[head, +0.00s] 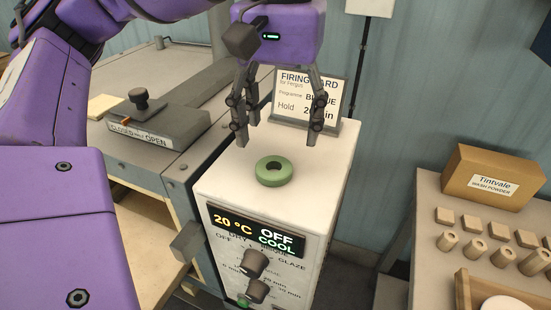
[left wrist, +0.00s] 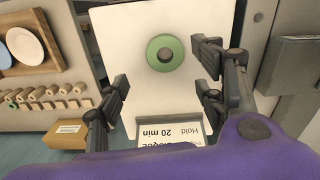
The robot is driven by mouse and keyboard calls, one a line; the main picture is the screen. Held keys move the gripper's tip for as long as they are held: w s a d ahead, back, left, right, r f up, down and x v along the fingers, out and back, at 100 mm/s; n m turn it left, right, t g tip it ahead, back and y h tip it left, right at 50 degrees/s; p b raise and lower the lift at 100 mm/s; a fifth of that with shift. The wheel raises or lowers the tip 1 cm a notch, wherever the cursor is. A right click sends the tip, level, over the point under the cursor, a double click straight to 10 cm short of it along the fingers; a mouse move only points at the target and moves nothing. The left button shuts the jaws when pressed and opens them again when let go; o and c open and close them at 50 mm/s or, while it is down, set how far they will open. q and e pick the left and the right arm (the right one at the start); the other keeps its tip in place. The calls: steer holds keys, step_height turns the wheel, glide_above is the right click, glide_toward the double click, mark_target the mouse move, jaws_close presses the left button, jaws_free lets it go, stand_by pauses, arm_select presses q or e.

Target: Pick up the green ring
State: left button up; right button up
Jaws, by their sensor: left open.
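The green ring (head: 274,171) lies flat on the white top of the dryer cabinet (head: 225,185), with a dark hole in its middle. It also shows in the left wrist view (left wrist: 155,53), beyond the fingertips and roughly centred between them. My left gripper (head: 278,140) is open and empty above the cabinet top. Its fingers point down, apart from the ring and a little behind it in the head view. In the left wrist view its fingers (left wrist: 165,85) stand wide on both sides. My right gripper is not in view.
A firing card (head: 332,104) stands at the back of the cabinet top, close to my fingers. The cabinet front has a display (head: 257,232) and knobs (head: 255,262). A box (head: 493,178) and several small blocks and cylinders sit on a table at the right.

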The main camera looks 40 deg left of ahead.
mark_target(276, 166)
arm_select(q)
steer(key=f, duration=0.6)
steer(key=shift+s+a+f+p, duration=0.2)
steer(key=shift+f+p, duration=0.1)
steer(key=shift+f, duration=0.1)
steer(key=shift+w, duration=0.1)
steer(key=c, duration=1.2)
steer(key=shift+r, duration=0.15)
